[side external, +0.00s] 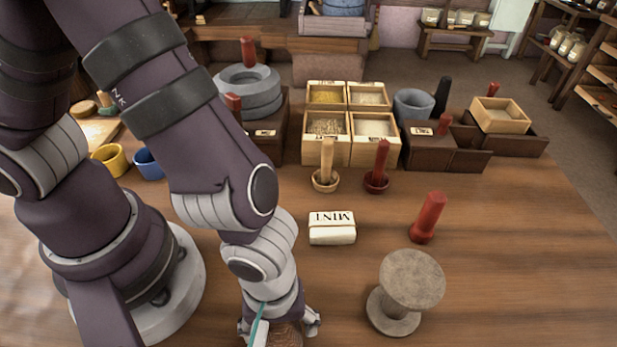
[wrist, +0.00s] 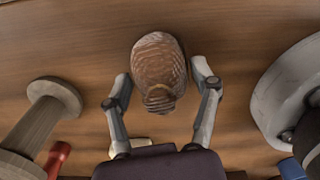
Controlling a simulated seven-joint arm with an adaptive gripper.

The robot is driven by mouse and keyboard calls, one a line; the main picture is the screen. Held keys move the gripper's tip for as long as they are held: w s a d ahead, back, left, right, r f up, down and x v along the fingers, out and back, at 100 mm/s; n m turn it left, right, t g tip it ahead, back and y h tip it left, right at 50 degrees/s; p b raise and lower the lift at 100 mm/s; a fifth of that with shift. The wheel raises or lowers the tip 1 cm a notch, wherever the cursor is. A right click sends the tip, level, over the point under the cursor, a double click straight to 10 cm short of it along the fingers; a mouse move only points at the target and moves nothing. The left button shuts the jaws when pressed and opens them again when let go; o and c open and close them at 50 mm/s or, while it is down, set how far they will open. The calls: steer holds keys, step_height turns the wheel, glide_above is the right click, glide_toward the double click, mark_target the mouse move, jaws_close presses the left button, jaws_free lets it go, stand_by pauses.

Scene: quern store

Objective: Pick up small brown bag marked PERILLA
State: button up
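A small brown rounded thing (wrist: 158,65) with a ridged surface and a narrower neck lies on the wooden table in the wrist view. It looks like the brown bag, but no PERILLA lettering shows. My gripper (wrist: 161,72) is open around it, one finger on each side with a gap to each. In the side external view my gripper (side external: 281,325) is low at the bottom edge, and the brown thing (side external: 285,335) shows between its fingers, partly cut off by the frame.
A white packet (side external: 332,235), lettered like MINT, lies behind my gripper. A grey spool-shaped stand (side external: 411,280) and a red pestle-like piece (side external: 428,218) are to the right. Boxes of grain (side external: 325,150) and a stone quern (side external: 248,95) stand behind.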

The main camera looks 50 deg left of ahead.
steer(key=c, duration=0.8)
